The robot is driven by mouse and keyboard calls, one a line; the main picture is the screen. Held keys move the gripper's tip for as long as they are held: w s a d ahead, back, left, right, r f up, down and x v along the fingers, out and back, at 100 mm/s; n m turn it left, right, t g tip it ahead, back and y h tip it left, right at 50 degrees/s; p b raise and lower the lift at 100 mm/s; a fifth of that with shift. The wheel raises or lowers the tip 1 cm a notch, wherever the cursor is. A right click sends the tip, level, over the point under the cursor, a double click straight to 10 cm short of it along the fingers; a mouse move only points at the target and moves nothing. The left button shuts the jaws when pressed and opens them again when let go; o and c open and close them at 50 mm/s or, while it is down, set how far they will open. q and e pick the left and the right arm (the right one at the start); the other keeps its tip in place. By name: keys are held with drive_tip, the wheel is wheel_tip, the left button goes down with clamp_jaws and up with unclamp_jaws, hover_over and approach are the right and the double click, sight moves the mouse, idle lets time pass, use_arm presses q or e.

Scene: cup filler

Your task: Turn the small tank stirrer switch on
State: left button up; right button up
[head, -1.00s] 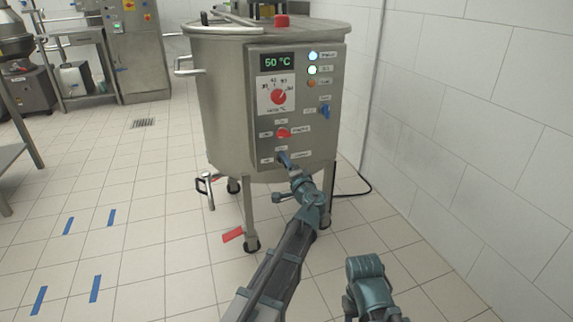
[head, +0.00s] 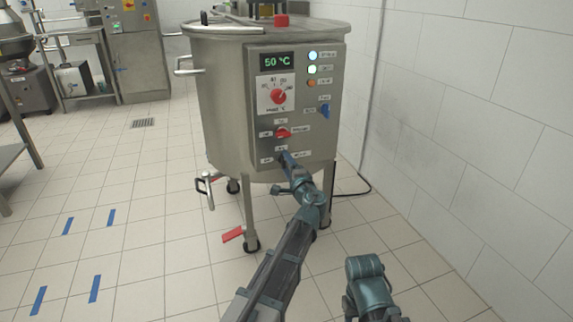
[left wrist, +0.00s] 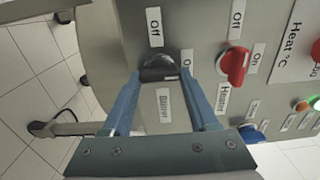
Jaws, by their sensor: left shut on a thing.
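The tank's stirrer switch is a black knob (left wrist: 158,68) low on the control panel (head: 262,130). In the left wrist view its "Off" label (left wrist: 154,27) and "Stirrer" label (left wrist: 163,105) show, while its "On" label (left wrist: 187,62) is partly hidden by a finger. My left gripper (head: 285,156) is at the bottom of the panel, with its two blue fingers on either side of the black knob, shut on it. In the head view the gripper covers most of this knob. My right gripper is out of view; only a part of my right arm shows at the bottom.
Above the stirrer switch is the red heater switch (head: 283,132), with the red heat dial (head: 278,96) and a display (head: 277,62) reading 50 °C higher up. A blue switch (head: 324,111) sits to the right. A tiled wall (head: 470,120) stands right of the tank; floor at left is open.

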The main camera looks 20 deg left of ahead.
use_arm(q)
drive_tip(key=o, duration=1.4)
drive_tip(key=shift+s+d, duration=0.1)
drive_tip(key=v, duration=1.3)
drive_tip(key=shift+s+d, duration=0.2)
drive_tip(key=shift+s, duration=0.05)
